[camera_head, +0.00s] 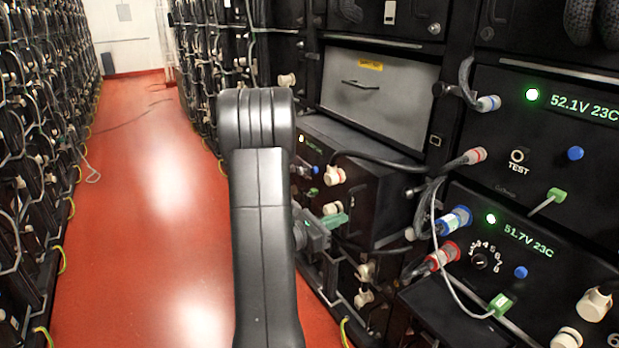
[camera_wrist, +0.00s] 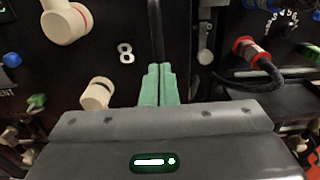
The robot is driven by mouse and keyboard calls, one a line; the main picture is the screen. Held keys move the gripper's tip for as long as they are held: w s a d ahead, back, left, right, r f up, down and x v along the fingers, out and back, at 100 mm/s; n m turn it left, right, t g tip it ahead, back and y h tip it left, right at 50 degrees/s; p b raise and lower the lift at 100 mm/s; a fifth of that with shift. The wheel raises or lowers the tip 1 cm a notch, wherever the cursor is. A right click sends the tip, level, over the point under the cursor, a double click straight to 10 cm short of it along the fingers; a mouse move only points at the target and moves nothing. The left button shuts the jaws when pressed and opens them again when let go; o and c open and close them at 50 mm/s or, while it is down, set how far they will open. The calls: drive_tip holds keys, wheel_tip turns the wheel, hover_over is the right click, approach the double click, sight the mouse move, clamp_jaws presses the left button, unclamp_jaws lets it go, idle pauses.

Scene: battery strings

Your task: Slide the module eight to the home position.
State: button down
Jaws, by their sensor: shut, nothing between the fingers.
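Module eight (camera_head: 345,190) is a black box that sticks out of the right-hand rack into the aisle. Its front has a small lit display and white round connectors. In the wrist view its front panel (camera_wrist: 105,75) carries a white 8 between two cream connectors. My gripper (camera_head: 342,218) is at the lower part of this front, partly hidden by my arm. Its green fingers are shut together and empty in the wrist view (camera_wrist: 160,68), pointing at the panel right of the 8. I cannot tell whether they touch it.
A grey blank panel (camera_head: 378,88) is above module eight. Neighbouring modules (camera_head: 540,140) with lit readouts stand right, with cables (camera_head: 395,161) and red and blue plugs in front. The red aisle floor (camera_head: 150,200) is mostly clear; another rack (camera_head: 35,130) lines the left.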

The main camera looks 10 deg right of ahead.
drive_tip(key=shift+b+x, duration=0.75)
drive_tip(key=shift+x, duration=5.9)
drive_tip(key=shift+b+v, duration=0.7)
drive_tip(key=shift+v, duration=3.4)
drive_tip(key=shift+w+d, duration=0.1)
drive_tip(key=shift+d, duration=0.05)
drive_tip(key=p+x, duration=0.1)
drive_tip(key=x, duration=0.6)
drive_tip(key=shift+f, duration=0.1)
